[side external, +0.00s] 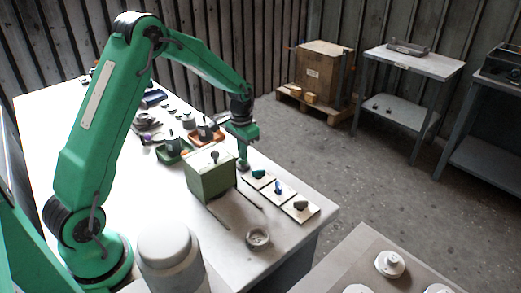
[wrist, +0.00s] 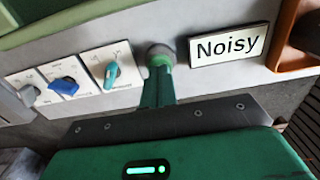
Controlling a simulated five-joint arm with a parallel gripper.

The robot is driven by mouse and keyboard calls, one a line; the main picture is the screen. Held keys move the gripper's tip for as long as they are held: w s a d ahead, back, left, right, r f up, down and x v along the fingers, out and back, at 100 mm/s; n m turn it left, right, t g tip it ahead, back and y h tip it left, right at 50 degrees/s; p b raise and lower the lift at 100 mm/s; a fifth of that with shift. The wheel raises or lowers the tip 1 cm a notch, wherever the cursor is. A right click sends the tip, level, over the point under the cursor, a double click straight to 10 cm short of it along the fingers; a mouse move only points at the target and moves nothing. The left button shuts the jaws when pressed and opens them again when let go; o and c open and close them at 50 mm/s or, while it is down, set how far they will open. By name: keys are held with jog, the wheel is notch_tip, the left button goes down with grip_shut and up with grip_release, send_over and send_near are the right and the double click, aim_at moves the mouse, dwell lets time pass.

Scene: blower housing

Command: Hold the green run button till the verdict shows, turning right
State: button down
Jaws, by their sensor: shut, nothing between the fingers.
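My gripper (wrist: 160,72) is shut and points down at a round grey collar (wrist: 160,49) with a green part in it, at the bench edge. The fingertips seem to touch it or sit just above it; they hide most of it, so I cannot tell whether it is pressed. In the side view my gripper (side external: 243,164) is low beside the green box (side external: 210,180). A white plate reading "Noisy" (wrist: 228,45) lies right of the collar in the wrist view. Left of it are plates with a teal knob (wrist: 111,73), a blue knob (wrist: 63,86) and a grey knob (wrist: 29,95).
An orange tray (wrist: 290,38) is near the plate. In the side view, green (side external: 172,157) and orange (side external: 207,137) trays hold dark parts behind the box. A round dish (side external: 258,239) is at the front.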

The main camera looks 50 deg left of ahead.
jog(key=shift+r, duration=0.1)
jog(key=shift+r, duration=2.9)
jog(key=shift+r, duration=0.1)
